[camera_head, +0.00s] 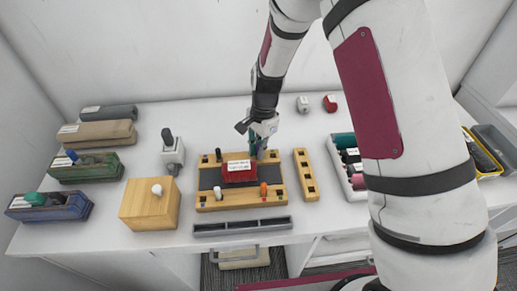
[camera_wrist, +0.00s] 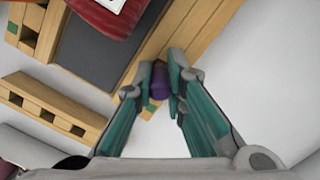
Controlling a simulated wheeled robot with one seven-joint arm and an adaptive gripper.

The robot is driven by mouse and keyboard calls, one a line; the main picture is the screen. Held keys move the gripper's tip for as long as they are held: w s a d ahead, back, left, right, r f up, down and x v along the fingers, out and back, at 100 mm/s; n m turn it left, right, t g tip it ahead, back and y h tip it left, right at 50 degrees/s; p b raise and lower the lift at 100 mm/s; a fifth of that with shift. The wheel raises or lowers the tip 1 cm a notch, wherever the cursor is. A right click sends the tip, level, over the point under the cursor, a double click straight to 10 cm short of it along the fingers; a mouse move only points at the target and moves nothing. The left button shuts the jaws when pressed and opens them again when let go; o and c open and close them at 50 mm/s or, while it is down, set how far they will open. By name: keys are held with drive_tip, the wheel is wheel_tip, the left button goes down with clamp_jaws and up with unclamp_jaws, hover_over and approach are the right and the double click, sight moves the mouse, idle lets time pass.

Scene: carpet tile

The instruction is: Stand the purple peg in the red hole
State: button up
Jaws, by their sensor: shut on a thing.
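My gripper (camera_head: 258,142) is over the far right corner of a wooden board (camera_head: 208,206) with a dark middle. In the wrist view its teal fingers (camera_wrist: 161,84) are shut on the purple peg (camera_wrist: 160,88), near the board's wooden edge (camera_wrist: 205,25). The peg is mostly hidden by the fingers in the head view. I cannot tell whether its lower end is in a hole or above the wood. I cannot make out a red hole; a wooden strip with several dark holes (camera_head: 305,176) lies just right of the board.
A red labelled box (camera_head: 239,172) sits on the board. Black (camera_head: 217,155), white (camera_head: 217,192) and orange (camera_head: 263,189) pegs stand near the other corners. A wooden block (camera_head: 150,210) is left, a grey tray (camera_head: 243,226) in front, a white bin (camera_head: 345,180) right.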

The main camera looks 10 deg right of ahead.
drive_tip(key=shift+f, duration=0.15)
drive_tip(key=o, duration=0.7)
drive_tip(key=shift+o, duration=0.2)
drive_tip(key=s+d+r+n+t+b, duration=0.1)
drive_tip(key=s+d+r, duration=0.15)
drive_tip(key=r, duration=0.85)
drive_tip(key=s+d+r+n+t, duration=0.1)
drive_tip(key=d+r+n, duration=0.15)
drive_tip(key=r, duration=0.85)
drive_tip(key=s+d+r+n+t, duration=0.1)
drive_tip(key=s+d+r+n, duration=0.1)
drive_tip(key=s, duration=0.4)
drive_tip(key=s+d+r+n+t, duration=0.2)
drive_tip(key=s+d+r+n, duration=0.1)
drive_tip(key=s, duration=0.4)
drive_tip(key=s+d+r+n+t+h, duration=0.1)
drive_tip(key=s+d+r+n, duration=0.1)
drive_tip(key=s+r, duration=0.3)
drive_tip(key=shift+s+d+n, duration=0.35)
drive_tip(key=shift+s+d, duration=0.4)
drive_tip(key=shift+s, duration=0.15)
